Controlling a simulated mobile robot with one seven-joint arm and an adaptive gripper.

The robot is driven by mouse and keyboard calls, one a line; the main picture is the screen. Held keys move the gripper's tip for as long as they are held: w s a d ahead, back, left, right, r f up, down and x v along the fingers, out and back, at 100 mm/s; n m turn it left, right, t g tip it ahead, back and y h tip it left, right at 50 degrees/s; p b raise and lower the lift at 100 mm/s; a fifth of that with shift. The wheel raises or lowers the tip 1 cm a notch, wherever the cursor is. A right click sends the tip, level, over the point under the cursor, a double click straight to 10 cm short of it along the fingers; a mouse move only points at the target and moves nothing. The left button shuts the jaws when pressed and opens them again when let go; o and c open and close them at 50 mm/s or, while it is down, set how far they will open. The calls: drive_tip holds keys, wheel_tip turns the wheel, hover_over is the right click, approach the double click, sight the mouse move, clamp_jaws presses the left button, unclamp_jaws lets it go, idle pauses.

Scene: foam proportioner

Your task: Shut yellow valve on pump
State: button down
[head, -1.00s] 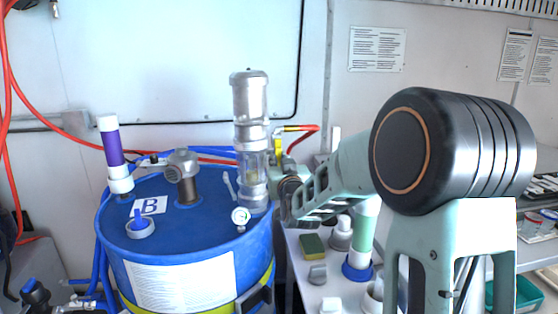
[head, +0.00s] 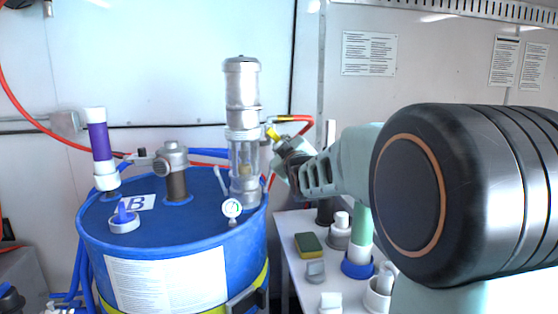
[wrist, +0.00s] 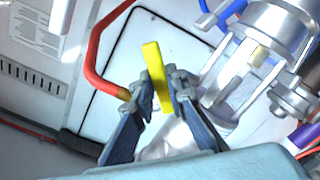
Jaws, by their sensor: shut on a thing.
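The yellow valve handle (head: 272,134) is beside the clear-and-metal pump (head: 242,95) on the blue drum, where a red hose meets it. In the wrist view the yellow handle (wrist: 153,62) stands up between my fingers, slightly tilted. My gripper (wrist: 162,86) is shut on it, one finger on each side, with the handle's top sticking out beyond the fingertips. In the head view my gripper (head: 279,147) reaches the valve from the right, and its fingertips are small and partly hidden. The valve body below the handle is mostly hidden. The pump (wrist: 275,45) is at right in the wrist view.
The blue drum (head: 170,225) carries a gauge (head: 232,208) and a purple-and-white tube (head: 101,145). A white table (head: 290,240) at right holds a sponge (head: 308,244) and several fittings. The red hose (wrist: 90,60) curves close to the left finger.

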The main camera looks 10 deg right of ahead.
drive_tip(key=shift+d+r+n+b, duration=0.2)
drive_tip(key=shift+r+n+b, duration=0.25)
drive_tip(key=shift+n+b, duration=0.95)
drive_tip(key=shift+d+r+n+b, duration=0.25)
drive_tip(key=shift+r+n+b, duration=0.25)
drive_tip(key=shift+n+b, duration=0.95)
drive_tip(key=shift+d+r+n+b, duration=0.2)
drive_tip(key=shift+r+n+b, duration=0.5)
drive_tip(key=shift+n, duration=1.15)
drive_tip(key=shift+f, duration=0.15)
drive_tip(key=c, duration=2.2)
unclamp_jaws()
